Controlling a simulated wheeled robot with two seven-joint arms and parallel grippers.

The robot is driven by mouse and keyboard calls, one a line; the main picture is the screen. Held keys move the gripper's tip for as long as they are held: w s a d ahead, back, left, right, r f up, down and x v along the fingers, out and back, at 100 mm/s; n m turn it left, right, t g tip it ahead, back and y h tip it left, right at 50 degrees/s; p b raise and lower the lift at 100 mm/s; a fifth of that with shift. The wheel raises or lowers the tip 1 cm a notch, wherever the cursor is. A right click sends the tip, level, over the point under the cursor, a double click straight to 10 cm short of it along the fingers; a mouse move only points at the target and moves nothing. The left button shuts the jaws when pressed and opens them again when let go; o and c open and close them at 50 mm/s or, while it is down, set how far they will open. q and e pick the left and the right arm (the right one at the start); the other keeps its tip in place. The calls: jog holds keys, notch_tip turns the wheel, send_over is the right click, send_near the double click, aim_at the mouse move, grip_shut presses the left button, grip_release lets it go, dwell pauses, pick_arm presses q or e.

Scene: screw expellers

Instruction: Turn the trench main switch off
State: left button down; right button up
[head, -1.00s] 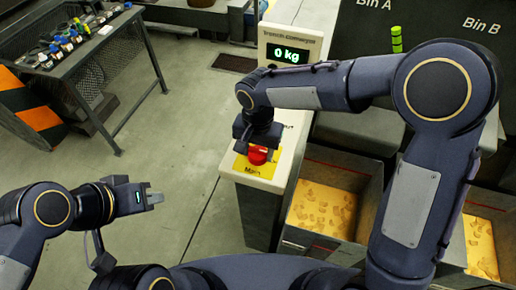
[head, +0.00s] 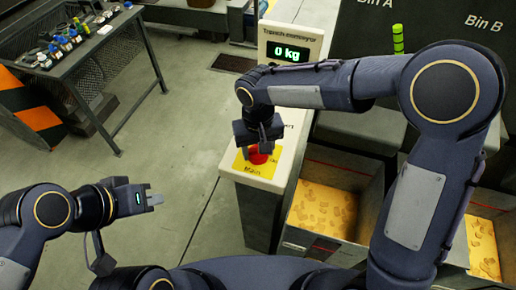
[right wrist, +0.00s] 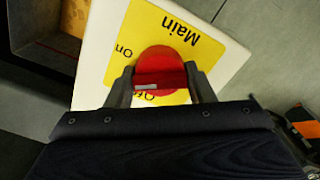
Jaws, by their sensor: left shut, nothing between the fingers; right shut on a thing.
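The red main switch knob (head: 260,155) sits on a yellow plate marked "Main" (head: 254,169) at the near end of the white-topped trench conveyor pedestal. In the right wrist view the red knob (right wrist: 160,72) lies between my right gripper's two fingers (right wrist: 161,88), which are shut on it. A pale bar shows on the knob, and the words "On" and "Off" on the plate are partly covered. In the head view my right gripper (head: 262,142) is above the knob, hiding part of it. My left gripper (head: 152,199) is shut and empty, away to the left over the floor.
A display (head: 288,53) on the pedestal reads 0 kg. Crates with tan pieces (head: 320,212) stand right of the pedestal, below Bin A and Bin B. A dark table (head: 85,60) with small items is at the upper left. The floor between is clear.

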jog(key=n, duration=0.5)
jog(key=shift+n, duration=0.3)
jog(key=n, duration=0.5)
jog(key=shift+n, duration=0.4)
jog(key=o, duration=1)
jog(key=shift+c, duration=0.2)
jog(key=shift+r, duration=0.1)
notch_tip(320, 180, up, 8)
jog(key=shift+f, duration=0.15)
